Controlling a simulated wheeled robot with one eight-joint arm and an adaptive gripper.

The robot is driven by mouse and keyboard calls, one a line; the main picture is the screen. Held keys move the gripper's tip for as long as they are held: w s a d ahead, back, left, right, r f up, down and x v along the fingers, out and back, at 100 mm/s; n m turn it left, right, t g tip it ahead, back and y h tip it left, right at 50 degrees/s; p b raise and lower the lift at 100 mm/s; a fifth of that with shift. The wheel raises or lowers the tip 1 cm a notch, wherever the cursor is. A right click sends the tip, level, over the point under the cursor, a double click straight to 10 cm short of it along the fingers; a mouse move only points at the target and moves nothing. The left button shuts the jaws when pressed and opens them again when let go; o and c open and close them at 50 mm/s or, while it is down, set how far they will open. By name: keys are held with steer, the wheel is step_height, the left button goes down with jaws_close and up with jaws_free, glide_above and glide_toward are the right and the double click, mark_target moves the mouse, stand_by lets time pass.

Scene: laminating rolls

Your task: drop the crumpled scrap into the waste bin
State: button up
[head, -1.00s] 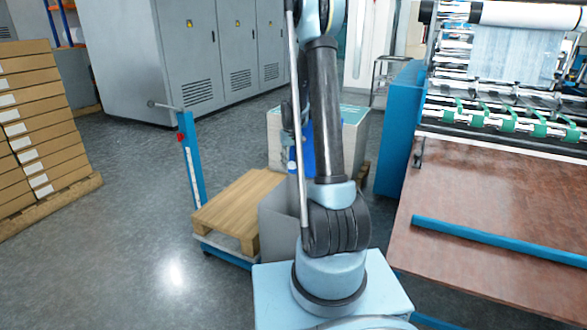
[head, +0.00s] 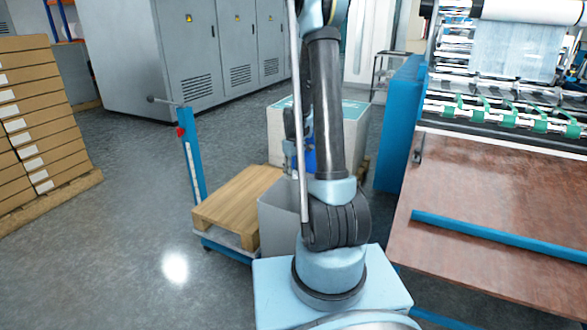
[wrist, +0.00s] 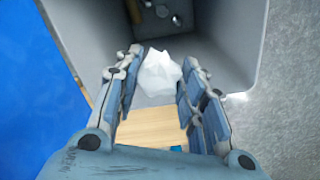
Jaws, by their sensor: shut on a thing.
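The crumpled scrap (wrist: 158,73) is a white wad in the wrist view. My gripper (wrist: 162,62) is shut on it, with a finger on each side. The grey waste bin (wrist: 85,25) opens behind and below the scrap, with its walls on both sides; how high the scrap is above the rim is hard to tell. In the head view, the bin (head: 278,220) stands beside the wooden pallet, partly hidden by my arm. The scrap cannot be made out there.
Inside the bin lie small pale and dark bits (wrist: 160,12). A wooden pallet (head: 235,200) on a blue-handled truck (head: 192,155) is left of the bin. A laminating machine with a brown table (head: 480,210) stands right. Stacked cartons (head: 40,120) are far left; floor between is clear.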

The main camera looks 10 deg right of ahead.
mark_target(294, 172)
steer(key=shift+f, duration=0.55)
steer(key=o, duration=0.8)
step_height(294, 172, up, 12)
steer(key=shift+f, duration=0.1)
stand_by(0.4)
